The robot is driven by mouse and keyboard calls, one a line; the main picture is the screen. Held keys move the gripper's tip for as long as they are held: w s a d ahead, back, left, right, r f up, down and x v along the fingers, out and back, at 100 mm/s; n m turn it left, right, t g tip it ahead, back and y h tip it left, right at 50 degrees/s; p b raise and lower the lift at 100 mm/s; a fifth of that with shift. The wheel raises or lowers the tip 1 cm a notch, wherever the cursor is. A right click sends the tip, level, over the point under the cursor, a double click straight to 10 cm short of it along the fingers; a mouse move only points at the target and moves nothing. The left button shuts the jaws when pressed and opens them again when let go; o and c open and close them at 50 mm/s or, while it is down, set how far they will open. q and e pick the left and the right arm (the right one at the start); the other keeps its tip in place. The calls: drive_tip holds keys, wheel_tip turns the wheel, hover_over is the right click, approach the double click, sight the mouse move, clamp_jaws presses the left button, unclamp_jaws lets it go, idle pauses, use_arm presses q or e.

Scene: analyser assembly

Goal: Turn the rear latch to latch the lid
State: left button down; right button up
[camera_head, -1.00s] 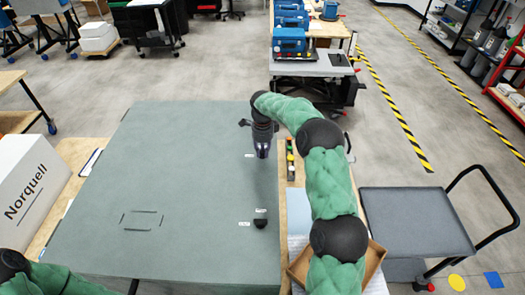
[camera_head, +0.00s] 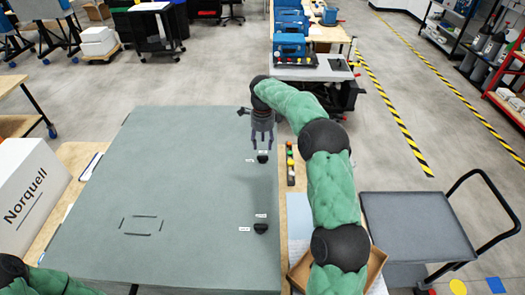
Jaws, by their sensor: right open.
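The rear latch (camera_head: 262,158) is a small black knob near the right edge of the large grey-green lid (camera_head: 180,185). Small white labels sit behind it and to its left. The similar front latch (camera_head: 260,228) is closer to me on the same edge, also with two labels. My right gripper (camera_head: 263,147) points down just behind and above the rear latch, its two fingers apart with nothing between them. I cannot tell whether the fingertips touch the latch, or which way it is turned. Only part of my left arm shows at the lower left; its gripper is out of view.
A strip with coloured buttons (camera_head: 290,165) lies right of the lid. A cardboard tray (camera_head: 300,272) is at the front right, beside a grey cart (camera_head: 415,225). The lid's middle is clear.

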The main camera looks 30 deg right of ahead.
drive_tip(key=shift+r, duration=2.3)
